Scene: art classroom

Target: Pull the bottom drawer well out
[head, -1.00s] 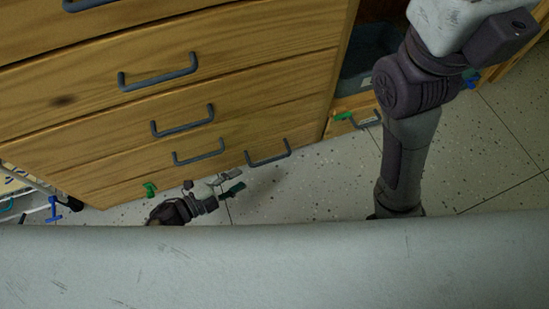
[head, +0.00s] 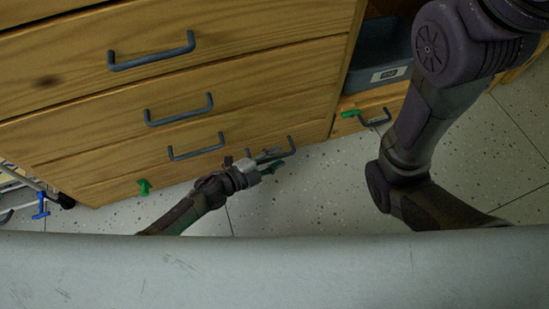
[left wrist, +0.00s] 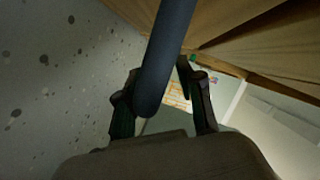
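The bottom drawer (head: 120,189) is the lowest wooden front of the cabinet in the head view, and it looks shut. Its dark bar handle (head: 291,146) is at the right end, partly hidden by my left gripper (head: 270,162). The gripper is at the handle with its fingers apart. In the left wrist view the handle (left wrist: 165,55) runs between the two open fingers (left wrist: 160,100), with a finger on either side. I cannot tell whether either finger touches it. My right arm shows at the right of the head view, but its gripper is out of view.
Upper drawers with bar handles (head: 152,52) rise above. A green clip (head: 144,187) sits at the bottom drawer's left part. A blue-grey bin (head: 385,50) stands in an open shelf at right, above a small drawer with a handle (head: 375,120). The speckled floor (head: 300,205) in front is clear.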

